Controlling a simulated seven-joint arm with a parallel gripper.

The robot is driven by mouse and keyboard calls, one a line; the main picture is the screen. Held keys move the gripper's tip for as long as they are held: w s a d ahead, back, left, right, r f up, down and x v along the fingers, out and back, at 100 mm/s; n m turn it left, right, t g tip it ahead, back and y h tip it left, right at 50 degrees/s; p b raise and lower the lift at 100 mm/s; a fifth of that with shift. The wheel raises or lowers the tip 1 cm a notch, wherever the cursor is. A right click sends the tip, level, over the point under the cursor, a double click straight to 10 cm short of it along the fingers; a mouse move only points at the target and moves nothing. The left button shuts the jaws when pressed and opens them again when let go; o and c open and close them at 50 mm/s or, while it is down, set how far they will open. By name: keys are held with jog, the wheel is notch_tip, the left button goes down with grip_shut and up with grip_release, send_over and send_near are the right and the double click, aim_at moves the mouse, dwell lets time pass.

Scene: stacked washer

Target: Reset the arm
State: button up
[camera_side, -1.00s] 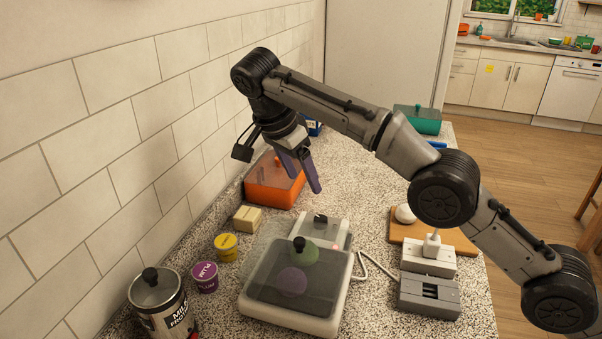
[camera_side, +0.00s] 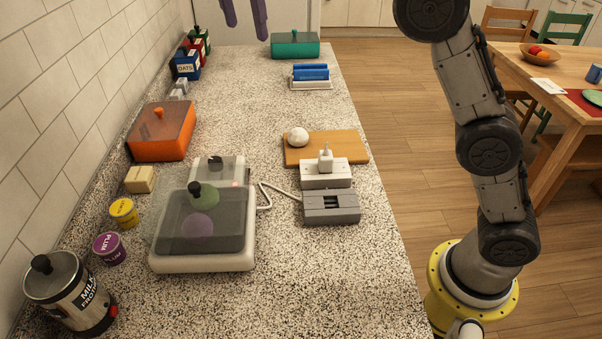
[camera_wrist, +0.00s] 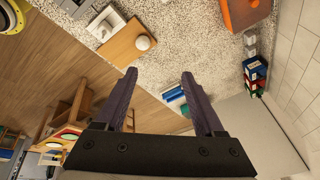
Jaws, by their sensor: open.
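My gripper (camera_side: 245,12) shows only as two purple fingers at the top edge of the side view, high above the far part of the counter; the rest of it is out of frame. In the wrist view my gripper (camera_wrist: 160,77) is open, its two fingers apart with nothing between them. My arm stands raised at the right of the side view, on a yellow base beside the counter.
The speckled counter (camera_side: 290,270) holds an orange box (camera_side: 162,132), a lidded appliance (camera_side: 205,228), a milk frother can (camera_side: 70,290), a wooden board (camera_side: 350,146), a grey socket block (camera_side: 331,207) and a green box (camera_side: 295,45). A tiled wall borders the left.

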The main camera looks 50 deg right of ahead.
jog(key=s+d+r+n+t+y, duration=0.15)
jog(key=s+d, duration=0.35)
jog(key=s, duration=0.5)
jog(key=s+d+r+n, duration=0.1)
jog(key=s+d+n, duration=0.2)
jog(key=s+d, duration=0.45)
jog(key=s+a+f+n+t+y, duration=0.1)
jog(key=s+f+n, duration=0.5)
jog(key=f, duration=0.4)
jog(key=s+a+f+n+t+y, duration=0.1)
jog(key=s+f+n, duration=0.5)
jog(key=f, duration=0.3)
jog(key=shift+s+a+f, duration=0.35)
jog(key=shift+s, duration=0.3)
